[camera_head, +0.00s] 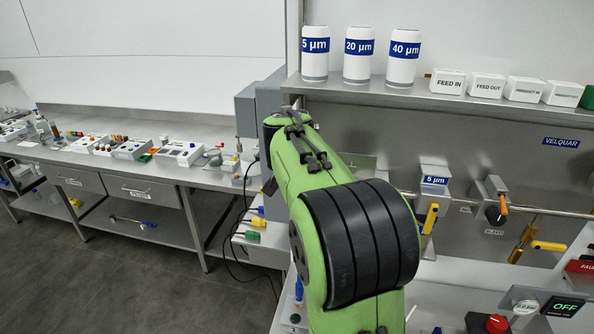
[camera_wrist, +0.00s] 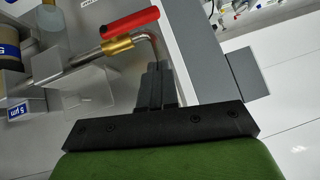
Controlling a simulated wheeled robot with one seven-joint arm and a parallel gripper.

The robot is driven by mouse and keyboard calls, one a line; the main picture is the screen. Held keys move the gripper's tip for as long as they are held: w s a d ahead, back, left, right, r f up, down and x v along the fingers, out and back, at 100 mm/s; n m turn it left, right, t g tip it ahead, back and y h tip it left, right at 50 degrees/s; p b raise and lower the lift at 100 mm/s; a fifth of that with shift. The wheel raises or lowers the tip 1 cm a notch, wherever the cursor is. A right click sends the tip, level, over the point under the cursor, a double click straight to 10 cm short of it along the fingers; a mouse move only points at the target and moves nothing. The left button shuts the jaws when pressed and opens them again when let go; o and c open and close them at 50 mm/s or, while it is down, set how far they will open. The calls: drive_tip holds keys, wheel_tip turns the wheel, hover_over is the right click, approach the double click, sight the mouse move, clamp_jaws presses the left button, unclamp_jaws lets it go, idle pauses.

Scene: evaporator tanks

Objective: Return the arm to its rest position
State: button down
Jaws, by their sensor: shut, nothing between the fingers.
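My gripper (camera_wrist: 156,72) shows in the wrist view as two dark fingers close together, shut and empty. In the head view my green arm with black bands reaches up the middle in front of the steel panel. The gripper itself is hidden there.
A shelf (camera_head: 335,84) holds white canisters and labelled blocks. A red button (camera_head: 496,323) is lower right. A long bench (camera_head: 70,157) with parts stands left; floor before it is clear.

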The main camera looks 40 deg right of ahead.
drive_tip(key=v, duration=0.5)
drive_tip(key=shift+s+a, duration=0.1)
drive_tip(key=shift+a, duration=0.35)
drive_tip(key=s+a+f+n+y+b, duration=0.1)
drive_tip(key=s+a+f+n+b, duration=0.1)
drive_tip(key=s+a+f, duration=0.4)
drive_tip(key=s+a+f+n+g+y+b, duration=0.1)
drive_tip(key=s+a+f+n, duration=0.4)
drive_tip(key=s, duration=0.6)
drive_tip(key=s+a+f+n+y+b, duration=0.3)
drive_tip(key=s+a+f, duration=0.4)
drive_tip(key=s+a, duration=0.1)
drive_tip(key=shift+s+f+g, duration=0.15)
drive_tip(key=shift+s+g, duration=0.15)
drive_tip(key=shift+s, duration=0.55)
